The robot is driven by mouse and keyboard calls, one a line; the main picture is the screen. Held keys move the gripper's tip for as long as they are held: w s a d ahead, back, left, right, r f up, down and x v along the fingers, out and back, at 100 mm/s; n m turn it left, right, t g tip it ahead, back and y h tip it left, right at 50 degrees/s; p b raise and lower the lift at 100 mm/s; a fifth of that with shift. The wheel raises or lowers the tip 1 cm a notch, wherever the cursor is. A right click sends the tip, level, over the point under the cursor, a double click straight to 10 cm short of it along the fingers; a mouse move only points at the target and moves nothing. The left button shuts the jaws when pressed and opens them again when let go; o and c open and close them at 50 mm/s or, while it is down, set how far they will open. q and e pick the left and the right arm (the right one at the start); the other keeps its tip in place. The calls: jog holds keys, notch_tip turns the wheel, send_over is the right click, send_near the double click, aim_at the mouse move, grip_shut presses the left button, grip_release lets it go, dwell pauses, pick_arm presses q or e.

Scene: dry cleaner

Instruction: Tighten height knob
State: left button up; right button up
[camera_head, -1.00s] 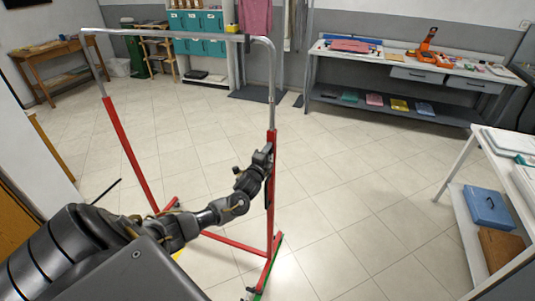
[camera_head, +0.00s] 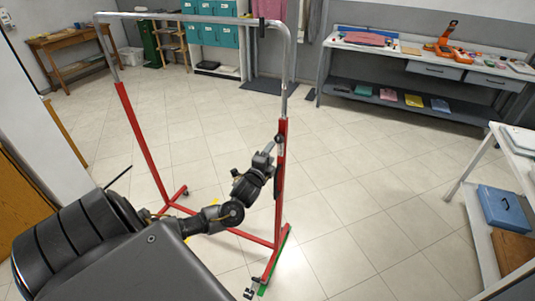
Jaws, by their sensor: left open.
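A garment rack with red lower posts and a grey metal top bar (camera_head: 200,18) stands in front of me. Its right red post (camera_head: 281,185) rises from a red foot on the floor. A small dark knob (camera_head: 279,139) shows near the top of this red post, where the grey tube enters. My left gripper (camera_head: 268,150) is at the post just below the knob, its jaws open. I cannot tell whether it touches the post or knob. My right gripper is not in view.
A workbench (camera_head: 430,58) with tools stands at the back right. A white table (camera_head: 478,205) with a blue case (camera_head: 503,208) below is at the right. A wooden table (camera_head: 70,48) is at the back left. The floor around the rack is mostly clear.

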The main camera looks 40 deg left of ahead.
pick_arm(q)
jog(key=shift+v, duration=1.2)
jog(key=s+a+f+n+g+h+b, duration=0.1)
jog(key=s+f+n+g, duration=0.15)
jog(key=f, duration=0.85)
jog(key=s+a+f+n+g+b, duration=0.1)
jog(key=f+n+g, duration=0.15)
jog(key=f, duration=0.85)
jog(key=s+d+f+n+g+h+b, duration=0.1)
jog(key=s+f+n+g, duration=0.1)
jog(key=s+f, duration=0.5)
jog(key=s+d+f+n+g+b, duration=0.1)
jog(key=s+d+f, duration=0.15)
jog(key=f, duration=0.75)
jog(key=s+d+f+n+g+h+b, duration=0.15)
jog(key=s+d+f, duration=0.25)
jog(key=s+f, duration=0.55)
jog(key=s+d+f+n+g+h+b, duration=0.1)
jog(key=s+d+f+n+g, duration=0.15)
jog(key=s+f, duration=0.65)
jog(key=s+d+f+g+b, duration=0.1)
jog(key=s+d+f+g, duration=0.1)
jog(key=s+d, duration=0.4)
jog(key=s+d+f+g+h+b, duration=0.1)
jog(key=s+d+f, duration=0.3)
jog(key=s, duration=0.8)
jog(key=shift+d+g+b, duration=0.5)
jog(key=shift+d+b, duration=0.15)
jog(key=shift+d, duration=0.4)
